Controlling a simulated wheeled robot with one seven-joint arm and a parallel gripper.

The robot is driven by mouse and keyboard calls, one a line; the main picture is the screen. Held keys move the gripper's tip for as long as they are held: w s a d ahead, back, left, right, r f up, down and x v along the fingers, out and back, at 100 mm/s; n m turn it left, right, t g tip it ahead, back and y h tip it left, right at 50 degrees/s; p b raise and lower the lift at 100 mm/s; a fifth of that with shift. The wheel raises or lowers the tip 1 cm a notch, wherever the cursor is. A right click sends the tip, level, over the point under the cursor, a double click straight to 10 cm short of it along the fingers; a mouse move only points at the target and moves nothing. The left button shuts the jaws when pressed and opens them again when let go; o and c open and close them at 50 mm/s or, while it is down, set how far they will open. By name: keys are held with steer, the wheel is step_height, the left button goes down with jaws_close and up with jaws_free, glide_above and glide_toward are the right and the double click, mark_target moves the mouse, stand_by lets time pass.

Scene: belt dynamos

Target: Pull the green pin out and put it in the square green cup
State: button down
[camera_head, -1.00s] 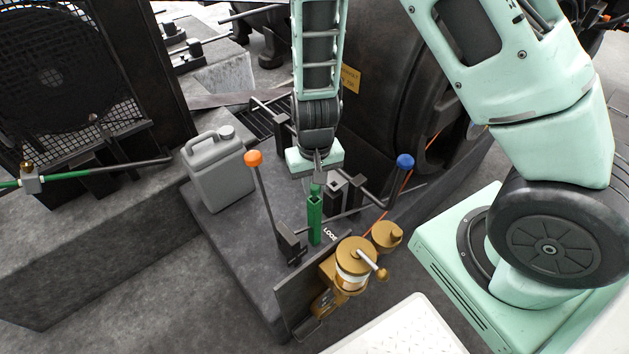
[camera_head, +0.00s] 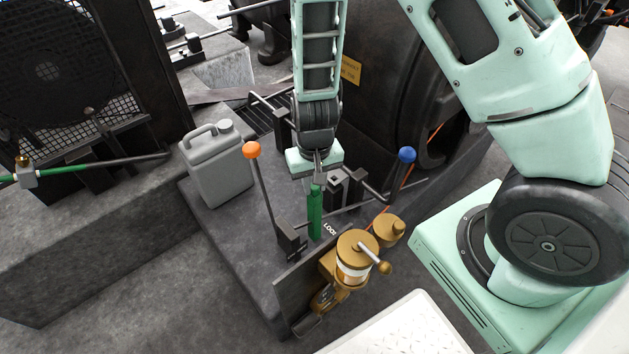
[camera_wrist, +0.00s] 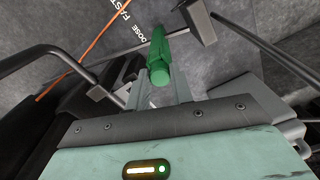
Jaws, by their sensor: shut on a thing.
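The green cup (camera_head: 314,222) is a tall, narrow square post standing on the dark plinth, seen in the head view. My gripper (camera_head: 317,176) points down right above it, its fingers close together and shut on the green pin (camera_head: 316,188). The pin is at the cup's top and in line with it; I cannot tell how far it is inside. In the wrist view the pin's rounded end (camera_wrist: 161,76) shows between the fingers, with more green beyond it. The cup's mouth is hidden by the pin and fingers.
An orange-knobbed lever (camera_head: 252,150) stands left of the cup and a blue-knobbed lever (camera_head: 406,155) right. A brass oiler (camera_head: 355,254) is in front. A grey jerrycan (camera_head: 217,168) stands behind left. A thin rod crosses near the cup.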

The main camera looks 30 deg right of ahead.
mark_target(314, 186)
steer(key=shift+f, duration=0.15)
steer(key=c, duration=1.1)
jaws_free()
steer(key=shift+c, duration=0.2)
step_height(314, 186, up, 18)
steer(key=p, duration=0.6)
steer(key=shift+f, duration=0.25)
steer(key=s+a+r+n+p, duration=0.1)
steer(key=s+a+r+n, duration=0.4)
steer(key=s+r, duration=0.3)
steer(key=s+a+r+n, duration=0.4)
steer(key=s+r+n, duration=0.1)
steer(key=s, duration=0.5)
step_height(314, 186, up, 15)
steer(key=p, duration=1.5)
steer(key=shift+a+y, duration=0.25)
steer(key=shift+y, duration=0.05)
